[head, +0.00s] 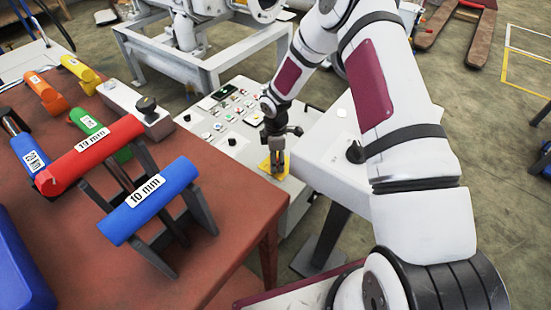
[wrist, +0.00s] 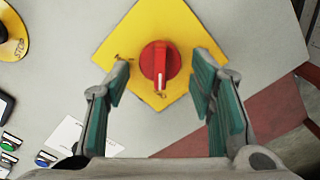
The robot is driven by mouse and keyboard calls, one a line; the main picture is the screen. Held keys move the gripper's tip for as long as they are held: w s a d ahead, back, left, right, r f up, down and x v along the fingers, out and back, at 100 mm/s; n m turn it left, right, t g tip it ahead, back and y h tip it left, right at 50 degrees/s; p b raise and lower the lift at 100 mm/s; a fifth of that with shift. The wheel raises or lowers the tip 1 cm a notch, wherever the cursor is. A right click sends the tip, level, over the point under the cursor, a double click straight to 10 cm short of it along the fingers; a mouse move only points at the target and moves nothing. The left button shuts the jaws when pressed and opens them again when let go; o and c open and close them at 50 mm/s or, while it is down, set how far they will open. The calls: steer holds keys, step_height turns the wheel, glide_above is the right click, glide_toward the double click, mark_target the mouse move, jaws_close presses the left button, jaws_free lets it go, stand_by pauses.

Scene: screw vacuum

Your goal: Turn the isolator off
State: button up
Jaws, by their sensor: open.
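The isolator is a red rotary knob (wrist: 160,64) on a yellow diamond plate (wrist: 128,40) in the wrist view. The knob's handle bar stands upright in that picture. My gripper (wrist: 162,98) is open, with its green-padded fingers to the left and right of the knob and clear of it. In the head view my gripper (head: 277,168) is over the yellow plate (head: 265,166) near the front edge of the control panel (head: 234,150). The knob itself is hidden there behind the gripper.
A red-brown table (head: 225,245) with a red 19 mm handle (head: 90,153) and a blue 10 mm handle (head: 148,200) stands left of the panel. A yellow round stop button base (wrist: 12,42) and several small buttons are left of the plate in the wrist view.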

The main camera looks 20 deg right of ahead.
steer(key=shift+r, duration=0.1)
step_height(320, 180, up, 12)
stand_by(0.5)
